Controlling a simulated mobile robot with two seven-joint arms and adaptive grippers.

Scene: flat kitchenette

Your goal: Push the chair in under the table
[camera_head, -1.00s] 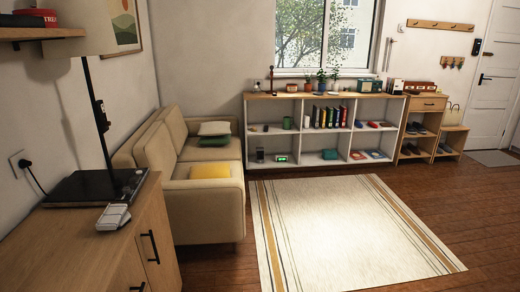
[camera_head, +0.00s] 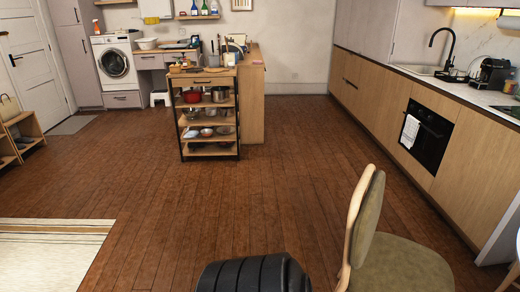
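The chair (camera_head: 397,262) is at the bottom right of the head view. It has an olive padded seat and an olive backrest with a light wood frame (camera_head: 355,215). The backrest is on the left side and the seat extends right from it. The chair's legs are out of frame. At the far right edge a sliver of pale rim and a light wooden leg (camera_head: 509,277) show, possibly the table's; too little shows to tell. Neither of my grippers is in view.
Open wooden floor (camera_head: 260,205) lies ahead and left of the chair. A shelf cart (camera_head: 208,143) with pots stands mid-room. Kitchen cabinets with a black oven (camera_head: 425,137) line the right wall. A striped rug (camera_head: 50,255) lies at left.

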